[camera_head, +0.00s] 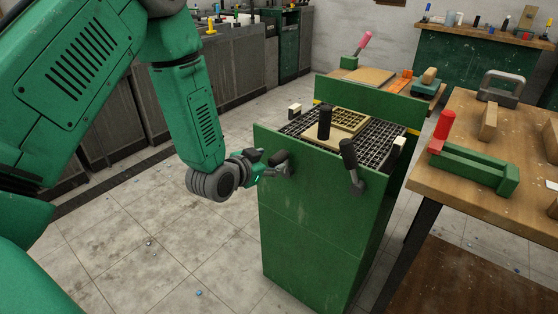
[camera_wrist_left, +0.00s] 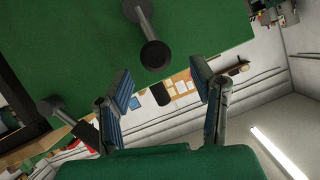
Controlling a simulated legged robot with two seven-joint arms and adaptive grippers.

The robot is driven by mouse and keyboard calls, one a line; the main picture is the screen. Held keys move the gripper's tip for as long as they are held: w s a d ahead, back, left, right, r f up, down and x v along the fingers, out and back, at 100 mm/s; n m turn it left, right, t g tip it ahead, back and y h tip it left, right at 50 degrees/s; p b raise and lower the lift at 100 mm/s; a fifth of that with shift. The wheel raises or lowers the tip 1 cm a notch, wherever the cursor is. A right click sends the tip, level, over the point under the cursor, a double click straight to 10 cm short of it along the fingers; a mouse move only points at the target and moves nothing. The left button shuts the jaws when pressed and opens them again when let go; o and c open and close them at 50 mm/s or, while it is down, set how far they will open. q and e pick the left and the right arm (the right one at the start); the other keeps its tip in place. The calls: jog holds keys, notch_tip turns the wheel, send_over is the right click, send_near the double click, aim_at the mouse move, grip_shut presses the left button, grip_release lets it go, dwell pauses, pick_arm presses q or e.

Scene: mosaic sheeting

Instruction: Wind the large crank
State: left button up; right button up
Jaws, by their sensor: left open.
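A green box-shaped machine (camera_head: 317,235) carries two cranks with black handles on its front panel. The left crank (camera_head: 279,158) is beside my left gripper (camera_head: 264,166). The right crank (camera_head: 348,154) has a long handle tilted up. I cannot tell for sure which crank is larger. In the left wrist view, one crank's round black knob (camera_wrist_left: 155,54) faces the camera just beyond the gap of my left gripper (camera_wrist_left: 163,88). The other crank's knob (camera_wrist_left: 50,105) shows at left. My right gripper is not in view.
The machine's top has a dark grid, a yellowish lattice piece (camera_head: 350,121) and an upright black handle (camera_head: 325,119). A wooden workbench (camera_head: 449,192) stands close at right, with a green red-handled tool (camera_head: 473,166). Grey cabinets line the left. Tiled floor (camera_head: 140,250) is mostly clear.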

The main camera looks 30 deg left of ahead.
aim_at(280, 158)
pick_arm(q)
jog(key=x, duration=0.4)
jog(key=shift+w+d, duration=0.15)
jog(key=shift+w+f+b, duration=0.3)
jog(key=shift+w+b, duration=0.05)
jog(key=shift+w, duration=0.3)
jog(key=shift+c, duration=0.4)
jog(key=c, duration=1)
